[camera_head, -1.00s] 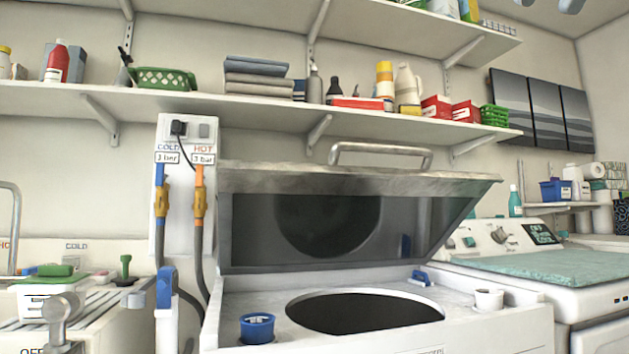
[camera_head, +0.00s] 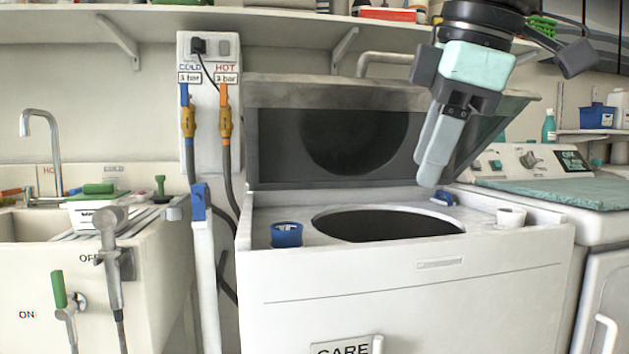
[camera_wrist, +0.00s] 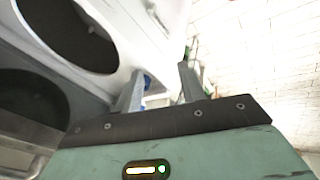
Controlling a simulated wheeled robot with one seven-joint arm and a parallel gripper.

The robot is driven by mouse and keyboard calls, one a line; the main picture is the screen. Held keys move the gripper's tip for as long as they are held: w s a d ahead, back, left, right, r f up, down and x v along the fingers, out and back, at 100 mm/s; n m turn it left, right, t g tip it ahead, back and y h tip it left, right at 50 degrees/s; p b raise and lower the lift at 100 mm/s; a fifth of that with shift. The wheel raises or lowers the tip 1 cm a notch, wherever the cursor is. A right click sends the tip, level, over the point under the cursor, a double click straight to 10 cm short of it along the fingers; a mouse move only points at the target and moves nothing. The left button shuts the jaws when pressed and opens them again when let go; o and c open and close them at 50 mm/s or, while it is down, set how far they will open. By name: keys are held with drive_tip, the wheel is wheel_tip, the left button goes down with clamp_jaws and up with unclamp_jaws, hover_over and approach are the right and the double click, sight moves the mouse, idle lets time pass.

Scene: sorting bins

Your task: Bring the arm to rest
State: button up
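My gripper (camera_head: 430,178) hangs from the upper right in the head view, pointing down in front of the raised lid of the white washing machine. Its pale fingers overlap from this side. In the wrist view my gripper (camera_wrist: 160,72) has its two fingers apart with nothing held between them. The washer's round opening (camera_head: 388,223) lies below and left of the fingertips. It also shows in the wrist view (camera_wrist: 75,35) at the upper left.
The raised lid (camera_head: 275,150) stands behind my gripper. A blue cup (camera_head: 287,235) and a white cup (camera_head: 511,216) sit on the washer top. A second machine (camera_head: 590,222) stands at right, a sink (camera_head: 30,230) at left. A shelf (camera_head: 230,22) runs above.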

drive_tip(key=s+a+f+m+g, duration=0.1)
drive_tip(key=s+f+m, duration=0.1)
drive_tip(key=f, duration=0.7)
drive_tip(key=s+a+f+m+g, duration=0.1)
drive_tip(key=s+f+m+g, duration=0.1)
drive_tip(key=f, duration=0.8)
drive_tip(key=s+d+f+m+g+h, duration=0.1)
drive_tip(key=s+d+f+m, duration=0.1)
drive_tip(key=s+f, duration=0.4)
drive_tip(key=s+d+f+m+h, duration=0.15)
drive_tip(key=s+f, duration=0.25)
drive_tip(key=f, duration=0.4)
wheel_tip(320, 180, up, 26)
drive_tip(key=p, duration=2.7)
drive_tip(key=shift+d+r+y, duration=0.2)
drive_tip(key=shift+r+y, duration=0.05)
drive_tip(key=shift+y, duration=0.2)
